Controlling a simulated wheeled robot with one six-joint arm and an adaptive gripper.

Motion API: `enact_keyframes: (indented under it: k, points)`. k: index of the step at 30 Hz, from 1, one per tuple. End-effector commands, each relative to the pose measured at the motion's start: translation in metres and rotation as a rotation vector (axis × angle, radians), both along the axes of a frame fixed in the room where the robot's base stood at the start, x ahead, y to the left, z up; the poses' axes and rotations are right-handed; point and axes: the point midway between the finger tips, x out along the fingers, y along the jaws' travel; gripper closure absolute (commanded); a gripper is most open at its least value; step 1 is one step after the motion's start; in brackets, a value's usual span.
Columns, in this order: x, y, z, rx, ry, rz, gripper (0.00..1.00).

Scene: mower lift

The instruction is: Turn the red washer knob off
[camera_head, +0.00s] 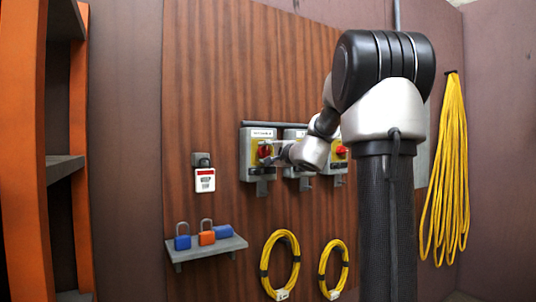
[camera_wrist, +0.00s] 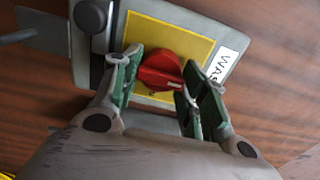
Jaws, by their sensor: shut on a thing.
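The red washer knob (camera_wrist: 162,70) sits on a yellow plate (camera_wrist: 150,31) on a grey switch box in the wrist view. A white label (camera_wrist: 222,65) beside it reads "WAS", the rest cut off by my finger. My gripper (camera_wrist: 158,82) has its green-padded fingers on either side of the knob, shut on it. The knob's pale mark points toward the right finger. In the head view, the red knob (camera_head: 262,151) is on the leftmost switch box (camera_head: 246,172), and my gripper (camera_head: 276,153) reaches it from the right.
More switch boxes stand to the right, one with a red knob (camera_head: 341,150); my arm partly hides them. A lockout tag (camera_head: 205,181) hangs at left. Padlocks (camera_head: 207,235) stand on a small shelf (camera_head: 212,250) below. Yellow cables (camera_head: 281,262) hang on the wooden panel.

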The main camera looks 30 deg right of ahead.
Motion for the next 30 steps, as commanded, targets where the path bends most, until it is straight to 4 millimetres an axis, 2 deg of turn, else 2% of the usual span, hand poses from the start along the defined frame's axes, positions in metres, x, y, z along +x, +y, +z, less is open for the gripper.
enact_keyframes:
  k: [5,6,9,20,23,30]
  points:
    - [0.0,0.0,-0.002,-0.001,0.004,0.001,0.81]
    - [0.0,0.0,-0.002,-0.001,0.004,0.001,0.55]
    - [0.0,0.0,-0.002,-0.001,0.004,0.001,0.38]
    - [-0.003,0.0,-0.001,0.0,0.001,0.0,0.38]
    - [-0.014,-0.001,0.0,-0.001,0.0,-0.002,0.38]
    - [-0.066,-0.003,0.0,-0.001,0.001,-0.004,0.38]
